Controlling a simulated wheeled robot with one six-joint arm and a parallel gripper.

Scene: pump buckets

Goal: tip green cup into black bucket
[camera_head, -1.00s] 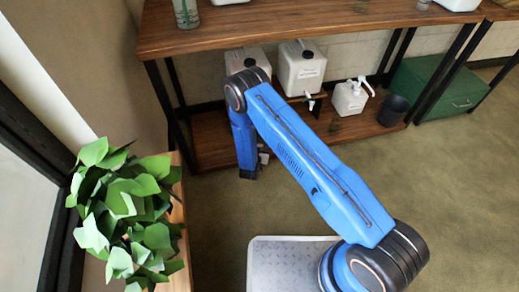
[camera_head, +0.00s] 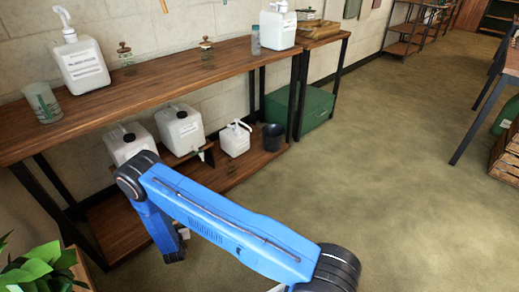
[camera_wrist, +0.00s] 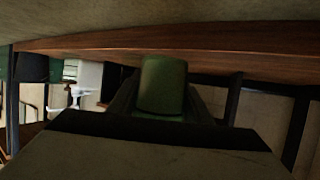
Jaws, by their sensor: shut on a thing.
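In the wrist view my gripper (camera_wrist: 162,100) is shut on the green cup (camera_wrist: 163,82), which sits between the two dark fingers. In the head view my blue arm hangs in front of the lower shelf at the left, and its links hide the gripper and the cup. The black bucket (camera_head: 273,137) stands upright on the right end of the lower shelf, to the right of and apart from my arm. A dark shape at the left of the wrist view looks like the same bucket (camera_wrist: 33,67).
A small white pump jug (camera_head: 235,140) stands just left of the bucket, with two larger white canisters further left. A green box (camera_head: 314,110) is right of the bucket. The upper shelf (camera_head: 165,85) overhangs it all. The floor (camera_head: 375,170) in front is open.

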